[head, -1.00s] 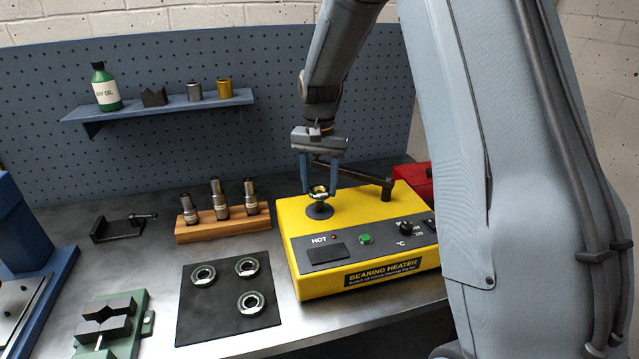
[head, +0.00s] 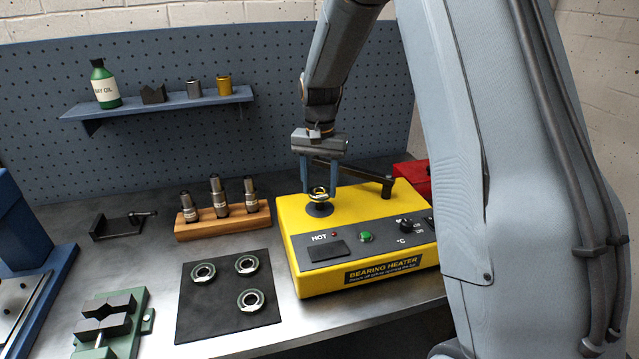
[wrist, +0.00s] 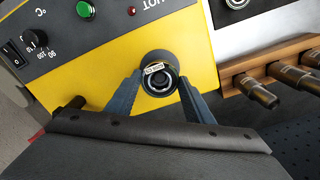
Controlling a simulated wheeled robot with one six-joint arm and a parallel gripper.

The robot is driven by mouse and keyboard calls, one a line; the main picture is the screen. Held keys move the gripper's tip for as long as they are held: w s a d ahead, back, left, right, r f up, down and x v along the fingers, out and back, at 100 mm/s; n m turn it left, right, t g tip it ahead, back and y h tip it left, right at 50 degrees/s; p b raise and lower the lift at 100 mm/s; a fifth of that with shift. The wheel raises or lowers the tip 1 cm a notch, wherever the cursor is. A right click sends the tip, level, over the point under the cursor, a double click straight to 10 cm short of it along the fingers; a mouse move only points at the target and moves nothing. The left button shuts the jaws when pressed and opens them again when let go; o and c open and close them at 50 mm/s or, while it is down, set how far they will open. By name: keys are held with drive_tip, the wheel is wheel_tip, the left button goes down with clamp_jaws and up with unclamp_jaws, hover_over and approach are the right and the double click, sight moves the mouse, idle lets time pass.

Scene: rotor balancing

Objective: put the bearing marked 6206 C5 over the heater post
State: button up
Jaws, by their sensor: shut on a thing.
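The yellow bearing heater (head: 370,203) stands on the bench. Its heater post rises from a round black base (head: 319,209). A steel bearing (head: 319,190) is at the post, just above that base. In the wrist view the bearing (wrist: 159,80) is lined up with the post and seems to be around it. A small pale label (wrist: 154,68) shows on the bearing; its marking is too small to read surely. My gripper (head: 319,194) points down with its blue fingers shut on the bearing from both sides. Fingertips also show in the wrist view (wrist: 160,79).
Several other bearings lie on a black mat (head: 205,325) left of the heater. A wooden block (head: 225,224) with upright tools stands behind the mat. A dark swing arm (head: 355,173) is close behind my gripper. A red box (head: 412,172) stands behind the heater.

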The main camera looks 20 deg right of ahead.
sight(320, 197)
drive_tip(key=shift+f+b, duration=0.8)
drive_tip(key=shift+f, duration=1.3)
drive_tip(key=o, duration=1)
drive_tip(key=shift+c, duration=0.2)
drive_tip(key=shift+r+p, duration=2.9)
drive_tip(key=shift+r, duration=1.65)
